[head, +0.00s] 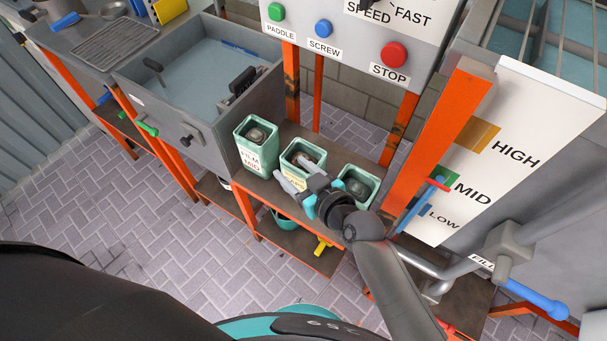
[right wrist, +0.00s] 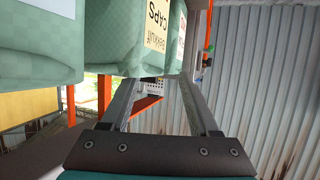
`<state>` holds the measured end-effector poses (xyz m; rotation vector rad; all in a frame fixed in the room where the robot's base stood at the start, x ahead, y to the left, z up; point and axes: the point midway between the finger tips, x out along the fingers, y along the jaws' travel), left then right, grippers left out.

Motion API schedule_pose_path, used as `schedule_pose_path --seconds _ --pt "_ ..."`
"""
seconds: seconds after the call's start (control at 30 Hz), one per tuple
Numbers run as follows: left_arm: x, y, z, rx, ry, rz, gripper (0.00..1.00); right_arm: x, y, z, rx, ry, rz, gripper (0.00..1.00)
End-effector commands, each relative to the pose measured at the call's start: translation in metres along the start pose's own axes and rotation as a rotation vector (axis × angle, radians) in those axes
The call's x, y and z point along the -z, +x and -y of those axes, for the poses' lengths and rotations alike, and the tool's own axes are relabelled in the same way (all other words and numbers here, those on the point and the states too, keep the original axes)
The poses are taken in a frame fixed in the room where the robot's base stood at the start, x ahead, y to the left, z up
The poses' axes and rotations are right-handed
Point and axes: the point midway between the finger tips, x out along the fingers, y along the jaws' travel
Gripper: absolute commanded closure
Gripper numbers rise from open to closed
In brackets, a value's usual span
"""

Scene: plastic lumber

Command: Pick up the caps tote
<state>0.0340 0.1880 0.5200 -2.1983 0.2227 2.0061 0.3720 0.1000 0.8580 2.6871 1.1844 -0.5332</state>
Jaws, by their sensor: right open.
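The caps tote (head: 303,153) is the middle of three green totes on a brown shelf. Its inside holds something dark, and its front is partly hidden by my right gripper. In the right wrist view its pale label reading CAPS shows upside down on the caps tote (right wrist: 144,38). My right gripper (head: 289,187) is open in front of this tote and a little low on it. In the right wrist view the fingers of the right gripper (right wrist: 158,84) stand apart with no tote wall clearly between them. My left gripper is not in view.
A tote marked FILM MID (head: 257,133) stands close on the left, another green tote (head: 358,178) close on the right. A grey sink (head: 190,105) is at the left. An orange post (head: 435,145) and lever panel (head: 520,130) rise at the right.

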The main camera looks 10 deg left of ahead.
Motion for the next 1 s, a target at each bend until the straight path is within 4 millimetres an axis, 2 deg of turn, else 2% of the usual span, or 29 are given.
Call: schedule_pose_path --seconds 0.03,0.2,0.5,1.0 --pt "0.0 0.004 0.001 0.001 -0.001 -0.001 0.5 -0.001 0.009 -0.002 0.0 0.002 -0.002 0.38" --pt "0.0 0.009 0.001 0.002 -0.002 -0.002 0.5 -0.001 0.026 -0.002 -0.002 0.0 0.0 0.38" --pt "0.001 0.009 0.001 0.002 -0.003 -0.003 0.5 0.0 0.029 -0.002 -0.002 0.0 0.001 0.38" --pt "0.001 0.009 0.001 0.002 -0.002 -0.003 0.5 -0.001 0.029 -0.002 0.0 0.0 0.002 0.94"
